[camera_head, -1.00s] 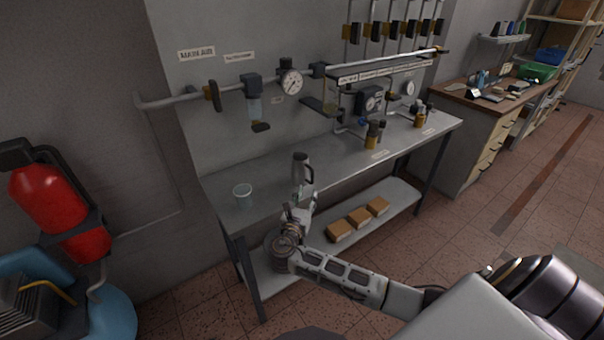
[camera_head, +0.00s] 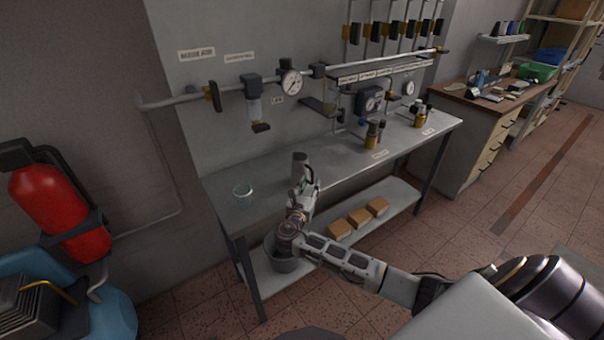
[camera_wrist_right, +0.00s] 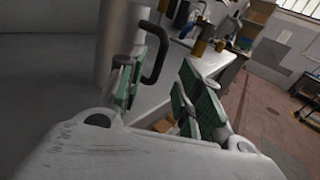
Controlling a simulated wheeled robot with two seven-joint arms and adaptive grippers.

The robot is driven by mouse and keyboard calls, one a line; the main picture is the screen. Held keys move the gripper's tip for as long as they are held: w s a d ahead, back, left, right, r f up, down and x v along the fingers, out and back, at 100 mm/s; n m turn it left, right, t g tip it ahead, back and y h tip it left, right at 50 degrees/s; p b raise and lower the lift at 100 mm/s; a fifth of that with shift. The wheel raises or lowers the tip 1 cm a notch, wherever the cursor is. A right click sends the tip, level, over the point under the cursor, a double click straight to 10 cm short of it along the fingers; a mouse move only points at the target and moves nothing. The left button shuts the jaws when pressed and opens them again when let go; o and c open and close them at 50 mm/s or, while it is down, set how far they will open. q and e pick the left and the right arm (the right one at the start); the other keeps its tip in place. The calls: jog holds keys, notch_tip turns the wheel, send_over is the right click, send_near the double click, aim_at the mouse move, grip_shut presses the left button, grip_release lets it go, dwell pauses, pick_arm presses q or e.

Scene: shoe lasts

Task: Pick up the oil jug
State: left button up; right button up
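The oil jug (camera_head: 299,166) is a grey metal cylinder with a black handle. It stands upright near the front edge of the workbench (camera_head: 335,170). My right gripper (camera_head: 304,188) is at the jug's near side in the head view. In the right wrist view, the jug (camera_wrist_right: 122,45) is at the upper left, and my right gripper (camera_wrist_right: 160,95) is open with green-padded fingers apart. The black handle shows in the gap between the fingers; whether they touch it I cannot tell. My left gripper is not in view.
Amber bottles (camera_head: 371,136) stand further right on the bench. A grey bucket (camera_head: 285,262) and several brown boxes (camera_head: 358,216) are on the lower shelf. A rail with a gauge (camera_head: 291,83) runs above.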

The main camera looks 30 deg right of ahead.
aim_at(312, 179)
jog(key=shift+x, duration=1.1)
jog(key=shift+w+d+r, duration=0.15)
jog(key=shift+w+d, duration=0.05)
jog(key=shift+w, duration=0.15)
jog(key=shift+w+d, duration=0.2)
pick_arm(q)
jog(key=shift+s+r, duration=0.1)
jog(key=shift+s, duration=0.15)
pick_arm(e)
grip_shut()
